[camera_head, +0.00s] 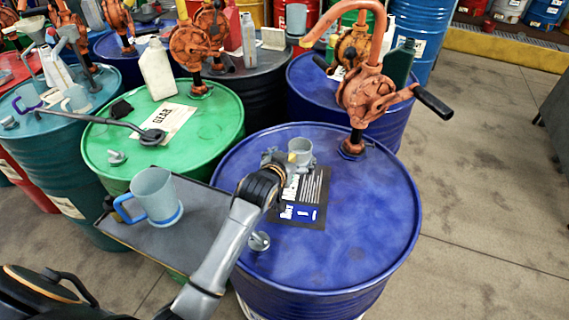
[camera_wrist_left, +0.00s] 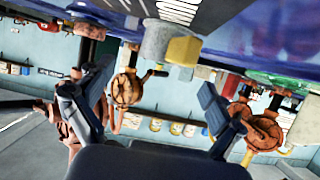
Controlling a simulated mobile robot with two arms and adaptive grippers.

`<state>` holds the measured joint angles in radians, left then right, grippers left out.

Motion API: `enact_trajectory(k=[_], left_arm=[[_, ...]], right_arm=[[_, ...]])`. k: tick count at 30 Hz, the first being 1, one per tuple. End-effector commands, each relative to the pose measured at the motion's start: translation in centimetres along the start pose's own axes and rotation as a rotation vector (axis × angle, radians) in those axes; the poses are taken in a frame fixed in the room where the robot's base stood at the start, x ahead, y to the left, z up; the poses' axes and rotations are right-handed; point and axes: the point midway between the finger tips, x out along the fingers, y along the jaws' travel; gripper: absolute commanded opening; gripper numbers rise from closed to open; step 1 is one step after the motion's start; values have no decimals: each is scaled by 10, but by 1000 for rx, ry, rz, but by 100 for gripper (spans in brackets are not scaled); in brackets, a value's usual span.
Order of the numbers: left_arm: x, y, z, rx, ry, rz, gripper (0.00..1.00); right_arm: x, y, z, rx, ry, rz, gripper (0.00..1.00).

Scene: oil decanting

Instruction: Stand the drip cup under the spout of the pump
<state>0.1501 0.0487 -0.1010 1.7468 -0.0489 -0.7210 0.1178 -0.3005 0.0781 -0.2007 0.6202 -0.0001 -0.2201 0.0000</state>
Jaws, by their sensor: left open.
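The drip cup (camera_head: 301,149), small and grey, stands upright on top of the blue drum (camera_head: 370,220). It has a yellow part on its near left side, which also shows on the cup in the left wrist view (camera_wrist_left: 158,42). The orange hand pump (camera_head: 366,92) rises from the drum's back edge, and its spout (camera_head: 308,40) curves over to the left, behind and above the cup. My left gripper (camera_head: 282,168) is open, just at the near left side of the cup. In the left wrist view its two fingers (camera_wrist_left: 150,108) are spread, with the cup beyond the tips.
A printed sheet (camera_head: 312,205) lies on the drum top near the cup, with a grey cap (camera_head: 259,241) nearer me. A grey jug (camera_head: 152,194) with a blue handle stands on a dark tray (camera_head: 185,240) at left. The drum top's right side is clear.

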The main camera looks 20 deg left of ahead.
Motion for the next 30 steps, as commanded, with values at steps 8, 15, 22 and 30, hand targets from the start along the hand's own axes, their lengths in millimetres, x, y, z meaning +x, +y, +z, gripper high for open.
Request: enact_trajectory(k=[8, 15, 22, 30], left_arm=[[-52, -1, -1, 1, 3, -1, 93], [-71, -1, -2, 1, 3, -1, 93], [-72, -1, -2, 1, 4, -1, 93], [-72, -1, -3, 0, 5, -1, 93]], right_arm=[[4, 0, 0, 0, 0, 0, 51], [4, 0, 0, 0, 0, 0, 51], [4, 1, 0, 0, 0, 1, 51], [4, 2, 1, 0, 0, 3, 51]])
